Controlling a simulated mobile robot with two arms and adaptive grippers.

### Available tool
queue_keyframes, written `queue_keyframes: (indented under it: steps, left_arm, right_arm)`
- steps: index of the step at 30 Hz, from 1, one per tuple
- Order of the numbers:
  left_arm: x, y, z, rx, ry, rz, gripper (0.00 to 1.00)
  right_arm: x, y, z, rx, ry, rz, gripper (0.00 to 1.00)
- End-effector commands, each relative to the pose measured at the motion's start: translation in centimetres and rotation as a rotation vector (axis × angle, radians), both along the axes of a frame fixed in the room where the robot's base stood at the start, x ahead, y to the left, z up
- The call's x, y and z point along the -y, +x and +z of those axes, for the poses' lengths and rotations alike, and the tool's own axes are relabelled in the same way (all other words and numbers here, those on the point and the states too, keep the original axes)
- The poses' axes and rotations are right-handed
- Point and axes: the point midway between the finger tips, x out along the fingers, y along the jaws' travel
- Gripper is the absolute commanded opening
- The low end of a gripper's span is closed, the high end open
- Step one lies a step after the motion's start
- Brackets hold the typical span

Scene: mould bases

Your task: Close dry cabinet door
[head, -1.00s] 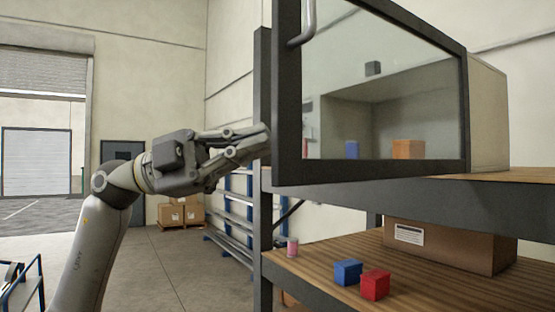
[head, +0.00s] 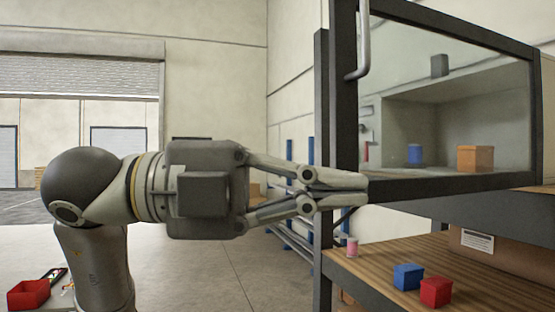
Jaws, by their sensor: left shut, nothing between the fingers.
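The dry cabinet (head: 425,115) stands on a shelf at the right of the head view. Its door is a glass panel in a dark frame (head: 450,188), with a curved grey handle (head: 363,45) at its left side. The door looks ajar, but how far is hard to tell. Through the glass I see a blue item (head: 415,154) and an orange box (head: 475,158). My left gripper (head: 362,190) is shut and empty, pointing right. Its fingertips overlap the door frame's lower left corner; whether they touch it I cannot tell. My right gripper is not in view.
A dark shelf post (head: 322,130) stands behind the fingers. The wooden lower shelf (head: 375,278) holds a pink spool (head: 352,247), a blue block (head: 408,277), a red block (head: 436,291) and a cardboard box (head: 500,243). A red bin (head: 28,294) is at lower left.

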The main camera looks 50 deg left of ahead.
Motion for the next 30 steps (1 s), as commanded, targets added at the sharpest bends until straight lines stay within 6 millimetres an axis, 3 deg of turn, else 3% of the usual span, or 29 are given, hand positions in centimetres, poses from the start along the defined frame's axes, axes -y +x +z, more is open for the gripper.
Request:
queue_keyframes:
  steps: [3, 6, 15, 30]
  left_arm:
    - [1.7, 1.9, 0.4, -0.003, 0.003, -0.005, 0.00]
    - [0.5, 2.3, -0.1, -0.003, -0.005, -0.001, 0.00]
    - [-1.8, 3.2, 0.0, -0.002, -0.002, -0.001, 0.00]
    - [-2.3, 3.2, 0.0, -0.001, -0.001, -0.001, 0.00]
  right_arm:
    - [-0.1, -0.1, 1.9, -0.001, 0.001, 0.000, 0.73]
    - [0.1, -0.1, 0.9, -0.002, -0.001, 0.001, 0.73]
    - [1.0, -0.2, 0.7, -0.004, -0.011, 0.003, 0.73]
    - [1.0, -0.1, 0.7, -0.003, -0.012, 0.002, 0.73]
